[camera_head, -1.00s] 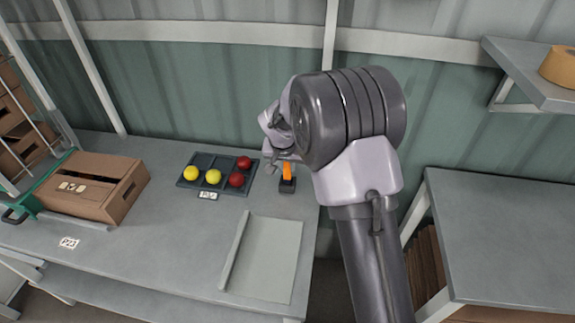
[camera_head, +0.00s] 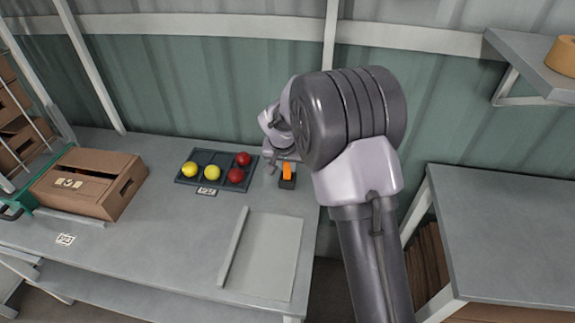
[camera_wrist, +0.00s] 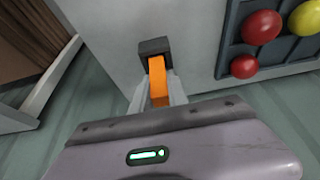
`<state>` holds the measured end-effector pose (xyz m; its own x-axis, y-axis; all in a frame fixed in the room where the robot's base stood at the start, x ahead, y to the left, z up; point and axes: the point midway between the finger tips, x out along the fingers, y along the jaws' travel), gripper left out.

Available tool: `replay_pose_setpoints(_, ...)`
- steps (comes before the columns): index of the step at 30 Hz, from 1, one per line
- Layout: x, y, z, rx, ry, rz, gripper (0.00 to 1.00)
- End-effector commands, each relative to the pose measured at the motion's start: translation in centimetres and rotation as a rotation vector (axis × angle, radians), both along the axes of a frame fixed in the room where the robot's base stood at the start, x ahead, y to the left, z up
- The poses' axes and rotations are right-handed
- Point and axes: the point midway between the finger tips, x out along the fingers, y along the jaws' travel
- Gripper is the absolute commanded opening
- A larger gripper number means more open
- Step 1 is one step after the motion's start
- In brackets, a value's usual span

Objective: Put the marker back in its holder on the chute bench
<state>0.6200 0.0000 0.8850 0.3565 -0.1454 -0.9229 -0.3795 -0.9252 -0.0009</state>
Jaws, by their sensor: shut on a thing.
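The orange marker (camera_wrist: 157,76) is between the two fingers of my gripper (camera_wrist: 158,97), which is shut on it. The holder (camera_wrist: 153,46) is a small dark block on the chute bench. In the wrist view the marker's far end overlaps the holder's near side. In the head view the marker (camera_head: 287,171) stands roughly upright over the holder (camera_head: 287,184), its lower end in front of or inside it. I cannot tell whether it is in the opening. My wrist hides part of the space behind.
A dark tray (camera_head: 207,185) with yellow and red tomatoes lies just left of the holder on the bench (camera_head: 170,215). A pale flat panel (camera_head: 268,250) lies in front. A cardboard box (camera_head: 110,195) is at left. The corrugated wall is close behind.

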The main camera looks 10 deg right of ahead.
Motion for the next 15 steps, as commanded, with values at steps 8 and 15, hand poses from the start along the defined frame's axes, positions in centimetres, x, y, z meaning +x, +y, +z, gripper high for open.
replay_pose_setpoints(8,0.01,0.0,-0.62,0.0,0.0,0.0,0.0)
replay_pose_setpoints(15,0.01,0.0,-0.74,0.0,0.0,0.0,0.37)
